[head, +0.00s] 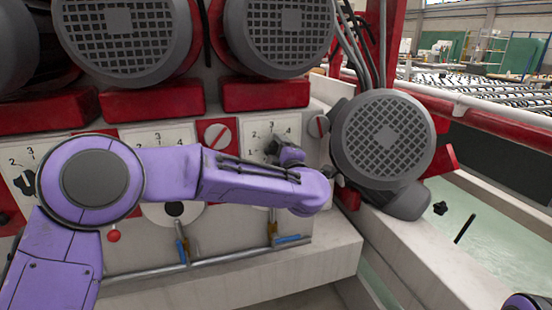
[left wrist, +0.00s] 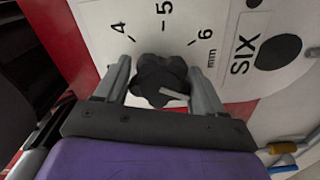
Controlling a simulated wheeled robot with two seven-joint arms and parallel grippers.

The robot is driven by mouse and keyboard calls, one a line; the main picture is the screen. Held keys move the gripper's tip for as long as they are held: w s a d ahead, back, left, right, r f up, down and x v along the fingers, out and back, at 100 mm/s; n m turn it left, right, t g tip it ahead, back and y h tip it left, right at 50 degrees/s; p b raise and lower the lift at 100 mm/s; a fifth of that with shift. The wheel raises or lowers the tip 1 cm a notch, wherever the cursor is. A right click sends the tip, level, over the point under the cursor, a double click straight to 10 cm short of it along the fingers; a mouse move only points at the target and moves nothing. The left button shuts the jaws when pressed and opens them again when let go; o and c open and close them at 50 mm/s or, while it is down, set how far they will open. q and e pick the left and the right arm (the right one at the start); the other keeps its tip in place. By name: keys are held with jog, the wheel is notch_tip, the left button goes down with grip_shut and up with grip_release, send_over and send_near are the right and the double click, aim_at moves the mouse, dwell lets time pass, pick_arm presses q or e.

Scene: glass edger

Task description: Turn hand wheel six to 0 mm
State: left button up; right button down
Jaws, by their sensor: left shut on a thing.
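Hand wheel six is a black lobed knob (left wrist: 160,80) in the left wrist view, on a white plate with the numbers 4, 5 and 6, "mm" and the word SIX (left wrist: 257,55). Its white pointer points to the right and slightly down in that view, past the 6. My left gripper (left wrist: 163,88) is shut on the knob, one finger on each side. In the head view my left gripper (head: 285,150) is at the right-hand dial plate (head: 258,128), and my wrist hides much of that plate. My right gripper does not show.
Large grey motors (head: 388,138) stand above and to the right of the dials. A red-and-white slotted knob (head: 217,136) is left of the plate. A pipe with blue-handled valves (head: 288,239) runs below. Another dial with a black knob (head: 25,182) is at the far left.

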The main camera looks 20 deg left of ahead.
pick_arm(q)
jog(key=shift+s+d+f, duration=0.1)
jog(key=shift+f, duration=0.2)
jog(key=o, duration=1)
jog(key=shift+r, duration=0.15)
jog(key=b+v, duration=0.2)
jog(key=v, duration=0.8)
jog(key=shift+d, duration=0.25)
jog(key=shift+s, duration=0.1)
